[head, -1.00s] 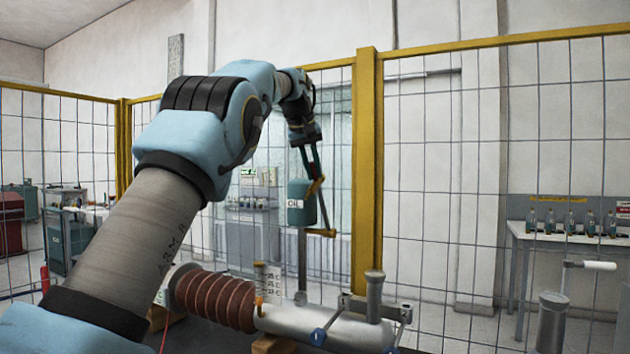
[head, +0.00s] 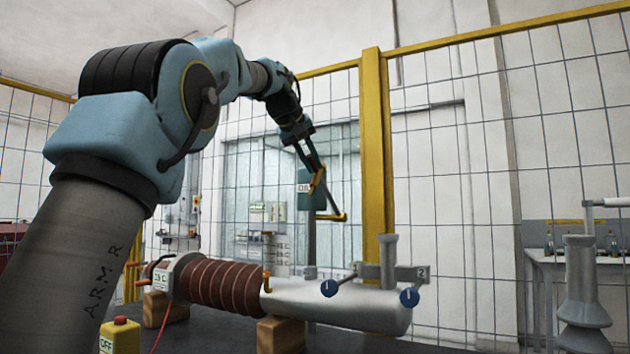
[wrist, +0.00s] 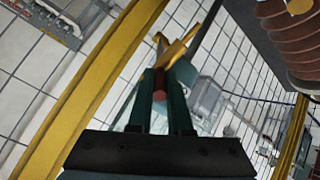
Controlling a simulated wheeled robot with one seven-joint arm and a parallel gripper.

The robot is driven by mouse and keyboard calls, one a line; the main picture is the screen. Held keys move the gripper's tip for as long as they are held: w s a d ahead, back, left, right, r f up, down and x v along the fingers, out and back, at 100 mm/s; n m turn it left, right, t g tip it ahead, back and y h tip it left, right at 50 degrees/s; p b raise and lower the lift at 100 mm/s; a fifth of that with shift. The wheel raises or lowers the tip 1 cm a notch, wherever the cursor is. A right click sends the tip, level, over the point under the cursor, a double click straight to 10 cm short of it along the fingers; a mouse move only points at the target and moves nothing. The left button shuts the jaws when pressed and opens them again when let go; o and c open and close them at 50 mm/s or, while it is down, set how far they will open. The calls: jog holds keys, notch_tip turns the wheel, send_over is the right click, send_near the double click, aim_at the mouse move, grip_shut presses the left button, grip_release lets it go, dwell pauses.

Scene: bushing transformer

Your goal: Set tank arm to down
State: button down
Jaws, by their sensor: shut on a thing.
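A teal tank marked OIL (head: 304,190) stands on a grey post behind the bushing. A yellow bar (head: 331,217) sticks out to the right beside the tank's lower part; it looks like part of the tank arm. My gripper (head: 317,174) reaches down from the upper left, in front of the tank. In the wrist view my gripper (wrist: 160,88) has its two green fingers close around a reddish round piece (wrist: 159,96). A yellow piece (wrist: 176,50) shows just past the fingertips. The fingers hide part of the join between these pieces.
A bushing with brown ribs (head: 218,285) and a grey metal body (head: 335,302) lies on wooden blocks below my arm. Two blue round knobs stand at its right. A yellow mesh-fence post (head: 374,150) rises behind. A grey insulator (head: 584,295) stands at far right.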

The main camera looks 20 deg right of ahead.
aim_at(311, 184)
jog(key=shift+t+h, duration=0.7)
jog(key=f+b, duration=0.1)
jog(key=b, duration=0.2)
jog(key=s+a+f+b, duration=0.1)
jog(key=f+b, duration=0.1)
jog(key=b, duration=0.1)
jog(key=a+f+b, duration=0.1)
jog(key=b, duration=0.1)
jog(key=shift+s+f+b, duration=0.2)
jog(key=shift+f+b, duration=0.05)
jog(key=shift+b, duration=0.15)
notch_tip(311, 184, down, 9)
jog(key=s+a+t+h+b, duration=0.1)
jog(key=a+t+h+b, duration=0.1)
jog(key=b, duration=2)
jog(key=t+h, duration=0.1)
jog(key=h, duration=0.1)
jog(key=shift+s+f+h+b, duration=0.2)
jog(key=shift+s+h+b, duration=0.1)
jog(key=shift+s+b, duration=0.1)
jog(key=c, duration=0.8)
grip_release()
jog(key=shift+c, duration=0.2)
jog(key=shift+a, duration=0.1)
jog(key=b+v, duration=0.1)
jog(key=v, duration=0.9)
jog(key=shift+s, duration=0.3)
